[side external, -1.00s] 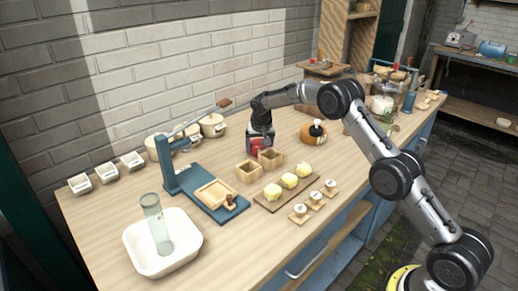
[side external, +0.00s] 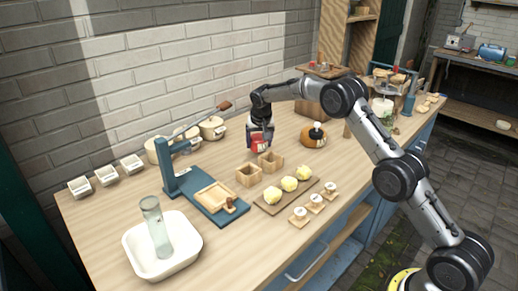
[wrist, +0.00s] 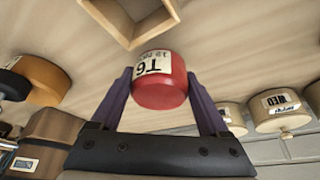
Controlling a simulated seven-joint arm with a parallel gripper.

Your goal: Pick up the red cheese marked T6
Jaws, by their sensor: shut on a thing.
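The red cheese (wrist: 160,90) carries a pale label reading T6, upside down in the wrist view. My gripper (wrist: 160,88) is shut on it, with one purple finger on each side. In the side external view the red cheese (side external: 256,143) shows between the fingers of my gripper (side external: 258,142), behind the two small wooden boxes. It appears to be held above the table, though its underside is hard to make out there.
Two open wooden boxes (side external: 249,175) stand just in front. An orange round thing with a black knob (side external: 313,136) is to the right. Cream pots (side external: 212,128) stand to the left by the wall. A board with yellow lumps (side external: 288,186) lies nearer the front.

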